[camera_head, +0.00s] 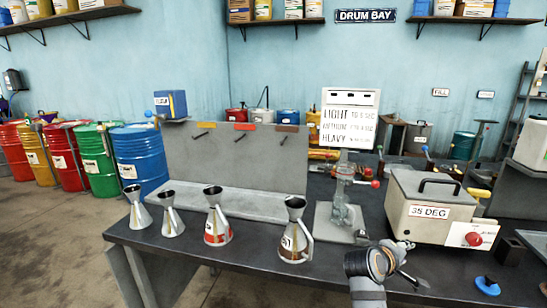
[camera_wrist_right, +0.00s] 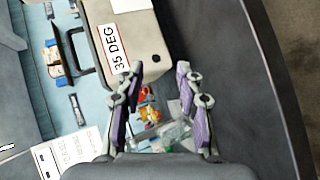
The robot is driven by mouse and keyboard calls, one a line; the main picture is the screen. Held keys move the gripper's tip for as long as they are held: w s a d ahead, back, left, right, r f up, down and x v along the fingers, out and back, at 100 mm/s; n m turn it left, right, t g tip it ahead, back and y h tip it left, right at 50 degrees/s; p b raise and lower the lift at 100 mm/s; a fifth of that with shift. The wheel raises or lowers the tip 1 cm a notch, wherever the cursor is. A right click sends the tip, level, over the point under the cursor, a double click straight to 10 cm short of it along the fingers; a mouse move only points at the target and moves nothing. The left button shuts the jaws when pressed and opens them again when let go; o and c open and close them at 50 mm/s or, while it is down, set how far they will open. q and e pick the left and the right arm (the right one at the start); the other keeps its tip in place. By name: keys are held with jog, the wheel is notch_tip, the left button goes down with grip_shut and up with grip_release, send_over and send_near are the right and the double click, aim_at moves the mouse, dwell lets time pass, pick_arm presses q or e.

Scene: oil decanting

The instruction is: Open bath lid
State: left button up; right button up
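The bath (camera_head: 405,218) is a beige box with a "35 DEG" label on its front, at the right of the bench in the head view. Its lid (camera_head: 410,183) is down on top, with a dark handle (camera_head: 438,182) standing up from it. The wrist view also shows the bath (camera_wrist_right: 145,40) and its dark handle (camera_wrist_right: 72,52) at the upper left. My right gripper (camera_head: 413,262) is in front of the bath's lower left, apart from the handle. In the wrist view its fingers (camera_wrist_right: 158,88) are spread with nothing clearly held between them. My left gripper is not in view.
A glass viscosity cup stand (camera_head: 343,205) is left of the bath. Several metal jugs, including a red-banded one (camera_head: 217,232), stand along the bench. A white card with a red knob (camera_head: 473,239) is at the bath's right front. A blue funnel-like piece (camera_head: 487,286) lies near the front edge.

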jog(key=s+a+f+m+g+y, duration=0.1)
jog(key=s+f+y, duration=0.1)
jog(key=s+f, duration=0.45)
jog(key=s+a+f+m+y, duration=0.2)
jog(key=s+f+y, duration=0.1)
jog(key=s+f, duration=0.4)
jog(key=s+a+f+m+g+y, duration=0.1)
jog(key=s+a+f+g+y, duration=0.2)
jog(key=s, duration=0.4)
jog(key=s+a+f+m+y, duration=0.1)
jog(key=s+a+f+y, duration=0.1)
jog(key=s+a+f, duration=0.4)
jog(key=s+d+f+g, duration=0.1)
jog(key=s+d+f, duration=0.1)
jog(key=f, duration=1)
jog(key=s+d+f+g, duration=0.1)
jog(key=s+d+f, duration=0.1)
jog(key=f, duration=1.1)
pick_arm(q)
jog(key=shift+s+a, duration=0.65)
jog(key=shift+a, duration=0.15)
pick_arm(e)
jog(key=s+d+f, duration=0.1)
jog(key=s+f, duration=1.4)
jog(key=s, duration=0.3)
jog(key=shift+f+g, duration=0.25)
jog(key=shift+g, duration=0.05)
